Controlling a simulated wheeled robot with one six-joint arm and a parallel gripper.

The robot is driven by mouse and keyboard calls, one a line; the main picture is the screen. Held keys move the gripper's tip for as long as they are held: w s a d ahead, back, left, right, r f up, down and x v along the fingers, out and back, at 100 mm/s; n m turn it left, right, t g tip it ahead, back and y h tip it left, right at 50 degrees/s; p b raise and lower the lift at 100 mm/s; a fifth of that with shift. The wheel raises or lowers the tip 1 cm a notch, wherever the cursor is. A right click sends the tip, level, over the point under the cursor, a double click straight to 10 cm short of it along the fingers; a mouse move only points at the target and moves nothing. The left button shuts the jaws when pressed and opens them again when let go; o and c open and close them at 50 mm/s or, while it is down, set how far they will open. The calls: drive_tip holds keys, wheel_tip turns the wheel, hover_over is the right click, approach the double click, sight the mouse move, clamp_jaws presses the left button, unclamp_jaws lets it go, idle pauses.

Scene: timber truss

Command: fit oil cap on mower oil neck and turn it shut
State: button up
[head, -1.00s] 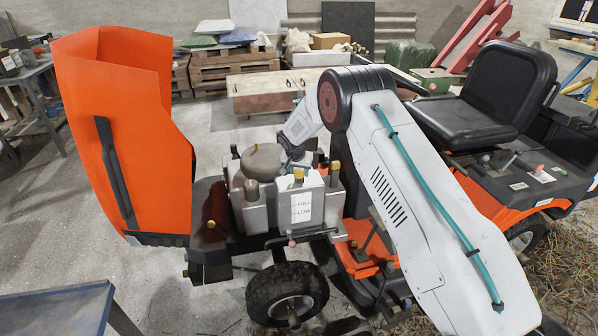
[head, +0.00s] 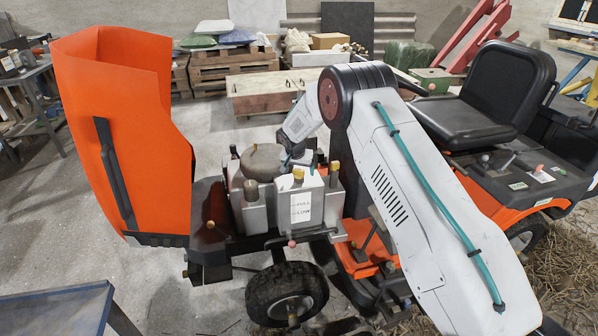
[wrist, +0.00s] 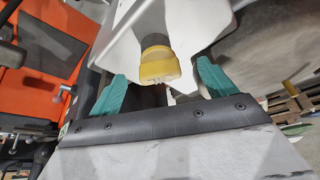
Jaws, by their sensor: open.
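In the wrist view a yellow cap (wrist: 158,66) sits on the end of a dark neck (wrist: 155,41) beside a pale engine cover. My gripper (wrist: 161,70) is open, with one teal finger on each side of the cap. Gaps show between the cap and both fingers, so it is not gripped. In the head view the engine (head: 307,207) carries a yellow-topped fitting at front (head: 298,174) and another at right (head: 334,168). I cannot tell which of these is the cap between my fingers.
The raised orange hood (head: 140,130) stands left of the engine. The black seat (head: 497,95) is at right. A round brown part (head: 262,162) tops the engine, close to my wrist. A wooden crate (head: 270,92) lies behind on the open floor.

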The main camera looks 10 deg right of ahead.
sight(299, 170)
drive_tip(key=shift+r, duration=2.5)
